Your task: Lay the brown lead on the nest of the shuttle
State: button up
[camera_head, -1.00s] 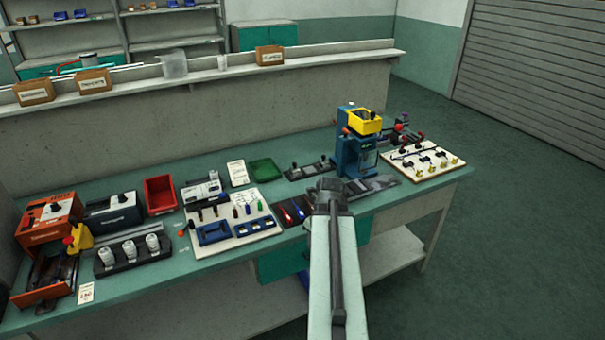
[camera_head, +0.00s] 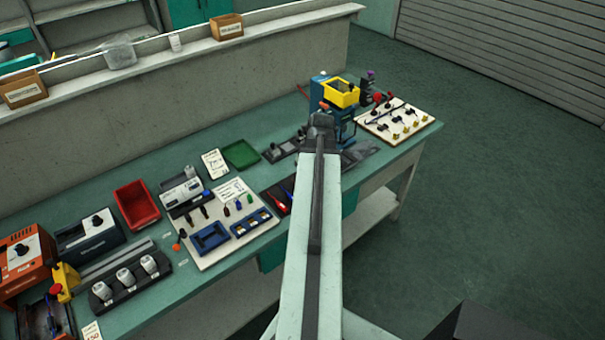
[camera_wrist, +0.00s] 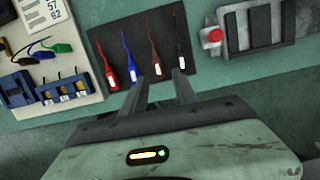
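The brown lead (camera_wrist: 153,58) lies on a dark mat (camera_wrist: 188,62) in the wrist view, between a blue lead (camera_wrist: 130,60) and a black lead (camera_wrist: 180,45). A red lead (camera_wrist: 104,60) lies at the mat's left. My gripper (camera_wrist: 161,76) is open and empty, its two fingers pointing at the lower ends of the brown and black leads. I cannot tell its height above them. A dark slotted fixture with a red knob (camera_wrist: 255,30), possibly the shuttle with its nest, stands right of the mat. In the head view my arm hides the brown lead.
A blue press with a yellow bin (camera_head: 340,93) stands at the bench's right part. Beside it is a white board with small parts (camera_head: 395,122). A white board with blue trays (camera_head: 228,225) lies left of the mat. A green tray (camera_head: 241,154) and red bin (camera_head: 136,203) stand behind.

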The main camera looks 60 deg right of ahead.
jog(key=shift+w+f+b, duration=0.3)
jog(key=shift+f+b, duration=0.05)
jog(key=shift+f, duration=0.15)
jog(key=shift+b+x, duration=2)
jog(key=shift+a+f, duration=0.1)
jog(key=shift+b+x, duration=0.85)
jog(key=shift+b, duration=0.1)
grip_shut()
